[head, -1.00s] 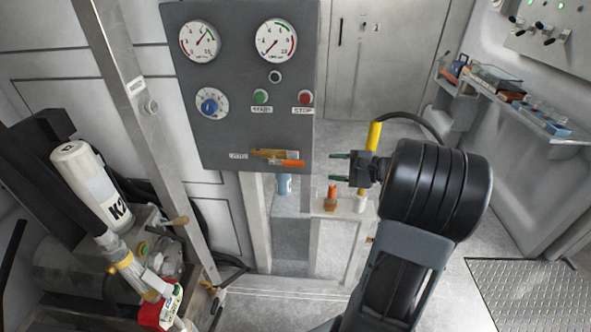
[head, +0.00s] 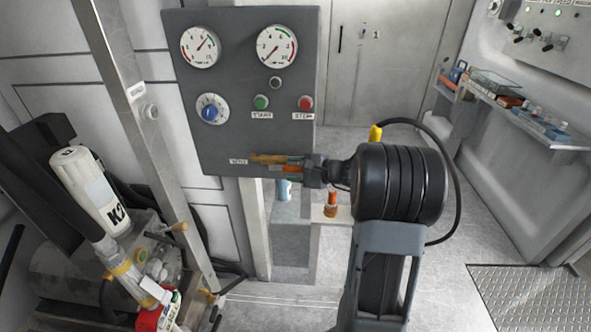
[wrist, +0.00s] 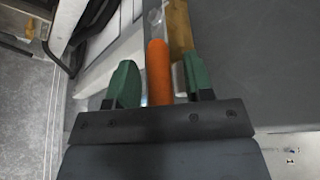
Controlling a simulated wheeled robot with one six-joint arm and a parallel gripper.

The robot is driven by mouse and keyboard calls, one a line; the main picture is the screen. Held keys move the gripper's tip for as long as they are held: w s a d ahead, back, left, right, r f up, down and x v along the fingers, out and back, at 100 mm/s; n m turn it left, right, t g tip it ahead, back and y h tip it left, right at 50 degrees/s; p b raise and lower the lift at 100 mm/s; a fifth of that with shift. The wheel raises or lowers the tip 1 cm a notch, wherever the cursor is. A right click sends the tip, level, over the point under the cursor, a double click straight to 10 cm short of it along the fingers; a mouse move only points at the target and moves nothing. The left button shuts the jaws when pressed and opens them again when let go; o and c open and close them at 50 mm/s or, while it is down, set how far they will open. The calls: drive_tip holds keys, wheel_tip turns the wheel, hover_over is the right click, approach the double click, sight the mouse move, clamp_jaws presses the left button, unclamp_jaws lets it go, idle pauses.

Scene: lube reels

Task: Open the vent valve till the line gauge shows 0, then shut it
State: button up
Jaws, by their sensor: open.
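The vent valve has a brass body (head: 266,158) and an orange handle (head: 291,169), low on the grey panel beside a small label. My gripper (head: 297,164) is at the handle, coming from the right. In the wrist view the orange handle (wrist: 158,72) stands between the two green fingertips of my gripper (wrist: 158,82), with a gap on each side. The left gauge (head: 201,46) has its needle pointing up and right. The right gauge (head: 277,46) has its needle pointing down and left. I cannot read which is the line gauge.
The panel (head: 225,140) also carries a blue knob (head: 211,108), a green button (head: 261,102) and a red button (head: 305,103). A pump unit with a white K2 cylinder (head: 90,190) stands at left. A bottle with an orange top (head: 331,205) stands below my arm.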

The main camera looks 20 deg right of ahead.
drive_tip(key=shift+c, duration=0.4)
clamp_jaws()
